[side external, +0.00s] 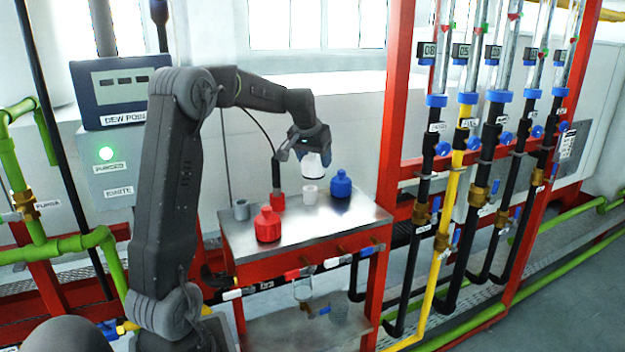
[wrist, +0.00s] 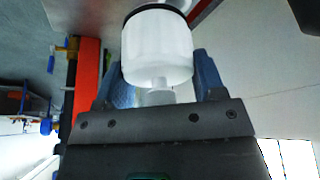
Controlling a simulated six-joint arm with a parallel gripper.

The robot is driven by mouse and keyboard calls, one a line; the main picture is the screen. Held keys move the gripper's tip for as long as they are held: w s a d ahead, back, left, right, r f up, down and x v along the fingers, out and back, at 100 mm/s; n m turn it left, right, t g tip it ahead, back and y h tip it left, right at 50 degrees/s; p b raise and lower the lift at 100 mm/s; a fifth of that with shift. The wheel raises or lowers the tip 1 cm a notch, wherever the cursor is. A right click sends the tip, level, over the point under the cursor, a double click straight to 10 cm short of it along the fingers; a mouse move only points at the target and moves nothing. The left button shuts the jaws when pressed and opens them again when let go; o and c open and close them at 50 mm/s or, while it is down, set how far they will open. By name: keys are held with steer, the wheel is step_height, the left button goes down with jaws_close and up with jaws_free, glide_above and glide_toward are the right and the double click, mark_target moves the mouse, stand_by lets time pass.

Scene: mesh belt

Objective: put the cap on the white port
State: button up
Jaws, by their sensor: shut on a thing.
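My gripper (side external: 312,146) is shut on a white cap (side external: 315,166) and holds it above the steel bench top. In the wrist view the white cap (wrist: 157,50) sits between the blue fingers of my gripper (wrist: 163,72), with a dark ring at its far end. The white port (side external: 310,195) is a short, light cylinder standing on the bench top. The cap is just above and slightly right of it in the side view, with a small gap between them. The port cannot be made out clearly in the wrist view.
A blue capped piece (side external: 341,185) stands close right of the white port. A red capped piece (side external: 267,225) is front left, a grey open port (side external: 241,210) further left. A red fitting with a black hose (side external: 277,190) stands behind. Red frame posts (side external: 392,110) rise to the right.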

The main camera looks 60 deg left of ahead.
mark_target(304, 157)
steer(key=shift+w+a+f, duration=0.1)
steer(key=shift+a+f, duration=0.45)
steer(key=shift+f, duration=0.8)
steer(key=shift+w+a+f, duration=0.1)
steer(key=shift+a+f, duration=0.45)
steer(key=shift+f, duration=0.85)
steer(key=shift+w+a+f, duration=0.1)
steer(key=shift+a+f, duration=0.45)
steer(key=shift+f, duration=0.8)
steer(key=shift+f, duration=0.7)
steer(key=o, duration=0.7)
steer(key=shift+c, duration=0.2)
steer(key=shift+r, duration=0.1)
steer(key=shift+v, duration=5.45)
steer(key=shift+s, duration=0.1)
